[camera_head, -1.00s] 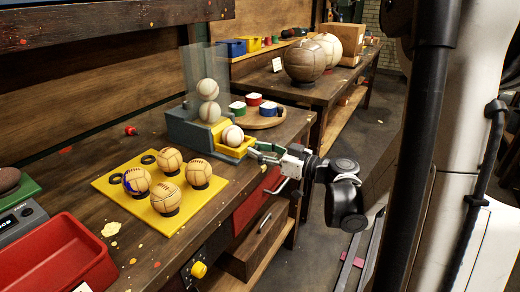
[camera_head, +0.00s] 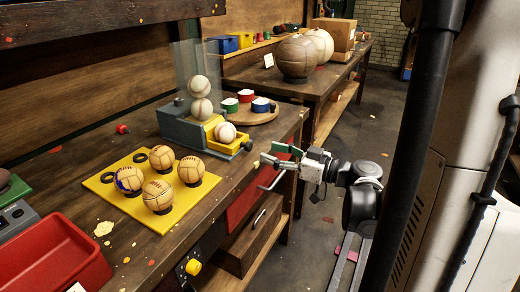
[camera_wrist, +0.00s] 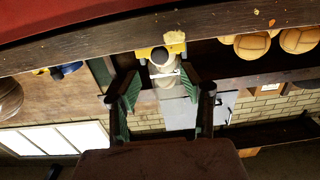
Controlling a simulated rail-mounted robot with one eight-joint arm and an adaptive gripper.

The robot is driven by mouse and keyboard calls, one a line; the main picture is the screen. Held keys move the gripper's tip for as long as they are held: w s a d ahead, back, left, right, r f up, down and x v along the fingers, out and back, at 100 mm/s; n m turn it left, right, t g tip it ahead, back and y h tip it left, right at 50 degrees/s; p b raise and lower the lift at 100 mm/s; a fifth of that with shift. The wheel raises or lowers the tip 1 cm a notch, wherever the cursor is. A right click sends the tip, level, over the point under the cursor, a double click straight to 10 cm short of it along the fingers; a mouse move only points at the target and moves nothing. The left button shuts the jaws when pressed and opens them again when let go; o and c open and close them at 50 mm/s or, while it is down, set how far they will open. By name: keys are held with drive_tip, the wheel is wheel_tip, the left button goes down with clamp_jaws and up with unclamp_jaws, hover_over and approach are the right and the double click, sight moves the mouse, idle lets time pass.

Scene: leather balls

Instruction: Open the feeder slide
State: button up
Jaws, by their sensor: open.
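The feeder is a grey box (camera_head: 182,126) with a clear upright chute (camera_head: 190,62) on the workbench. Two pale balls (camera_head: 201,98) are stacked in the chute. The yellow slide (camera_head: 238,147) sticks out of the box toward the bench edge, with one pale ball (camera_head: 225,132) in it. A small dark knob (camera_head: 247,146) is on its front. My gripper (camera_head: 268,172) is open and empty, apart from the slide, to its lower right past the bench edge. In the wrist view the slide (camera_wrist: 174,40) and its ball (camera_wrist: 160,55) show beyond my open fingers (camera_wrist: 160,84).
A yellow board (camera_head: 120,202) with several tan balls lies left of the feeder. A red bin (camera_head: 50,262) is at the front left. A round wooden tray (camera_head: 262,115) with coloured cups stands behind the feeder. Below the bench, a wooden drawer (camera_head: 250,240) has a handle.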

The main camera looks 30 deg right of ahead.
drive_tip(key=shift+v, duration=2.5)
drive_tip(key=shift+a, duration=0.1)
drive_tip(key=a+m+g+h+p, duration=0.1)
drive_tip(key=a+g, duration=0.1)
drive_tip(key=a, duration=0.3)
drive_tip(key=w+a+r+m+g+h+p, duration=0.1)
drive_tip(key=a+g, duration=0.1)
drive_tip(key=a, duration=0.3)
drive_tip(key=w+a+m+g+h+p, duration=0.1)
drive_tip(key=a+m+g, duration=0.1)
drive_tip(key=a, duration=0.3)
drive_tip(key=shift+w+r, duration=0.1)
drive_tip(key=shift+r, duration=0.25)
drive_tip(key=s+a+h, duration=0.1)
drive_tip(key=s+a+g+h, duration=0.1)
drive_tip(key=s, duration=0.1)
drive_tip(key=s+a+m, duration=0.1)
drive_tip(key=shift+s+a+f+g+h, duration=0.2)
drive_tip(key=shift+a+f+g+h, duration=0.1)
drive_tip(key=shift+a+f+h, duration=0.1)
drive_tip(key=s+f+m+h+b, duration=0.1)
drive_tip(key=s+f+h+b, duration=0.2)
drive_tip(key=s, duration=0.5)
wheel_tip(320, 180, up, 12)
drive_tip(key=p, duration=1.2)
drive_tip(key=shift+d+g, duration=0.3)
drive_tip(key=shift+d, duration=0.05)
